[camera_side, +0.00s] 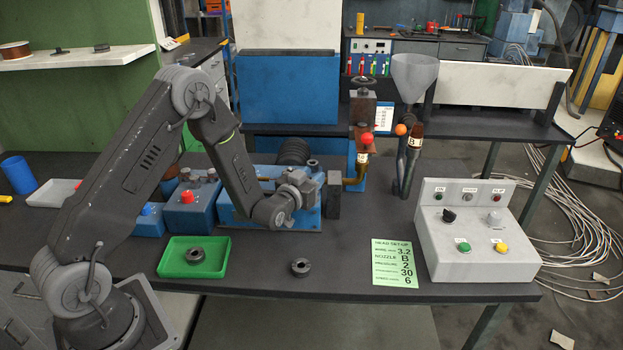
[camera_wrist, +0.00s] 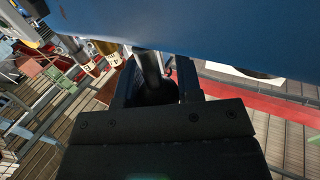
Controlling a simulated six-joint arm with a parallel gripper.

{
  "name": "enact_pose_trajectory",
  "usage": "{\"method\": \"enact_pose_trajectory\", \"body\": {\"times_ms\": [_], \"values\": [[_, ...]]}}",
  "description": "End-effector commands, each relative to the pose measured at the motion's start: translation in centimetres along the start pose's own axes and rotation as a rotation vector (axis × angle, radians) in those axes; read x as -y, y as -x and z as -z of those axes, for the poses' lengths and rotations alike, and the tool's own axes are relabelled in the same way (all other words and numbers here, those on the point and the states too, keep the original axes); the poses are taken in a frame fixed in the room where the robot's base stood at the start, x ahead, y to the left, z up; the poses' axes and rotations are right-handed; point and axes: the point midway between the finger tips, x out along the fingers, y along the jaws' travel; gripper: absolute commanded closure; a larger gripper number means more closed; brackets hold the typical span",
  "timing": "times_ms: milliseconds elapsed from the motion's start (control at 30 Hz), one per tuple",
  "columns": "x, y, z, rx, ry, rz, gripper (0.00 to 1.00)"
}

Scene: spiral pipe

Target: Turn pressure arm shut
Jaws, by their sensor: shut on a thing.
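In the wrist view, my gripper (camera_wrist: 157,82) is shut with a finger on each side of a dark rounded end. A grey rod (camera_wrist: 148,64) rises from that end toward a large blue surface; I take this to be the pressure arm. In the side view, my gripper (camera_side: 333,194) is a dark block at the right end of the blue machine (camera_side: 275,203). Its fingertips and the pressure arm cannot be made out there. My wrist covers part of the machine, so I cannot tell how far the arm is turned.
Labelled nozzles A (camera_side: 362,158) and B (camera_side: 415,142) stand right of my gripper, with a grey funnel (camera_side: 414,72) above. A green tray (camera_side: 193,257) holds a dark ring; another ring (camera_side: 300,267) lies on the bench. A control box (camera_side: 475,230) and green card (camera_side: 394,262) are at right.

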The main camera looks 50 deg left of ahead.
Motion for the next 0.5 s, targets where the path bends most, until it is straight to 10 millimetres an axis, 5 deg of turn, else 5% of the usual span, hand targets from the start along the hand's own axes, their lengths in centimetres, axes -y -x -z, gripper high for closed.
{"method": "enact_pose_trajectory", "body": {"times_ms": [267,500], "values": [[-0.07,0.04,-0.02,0.001,0.0,-0.003,0.43],[-0.04,0.09,-0.01,0.0,0.0,-0.002,0.43]]}}
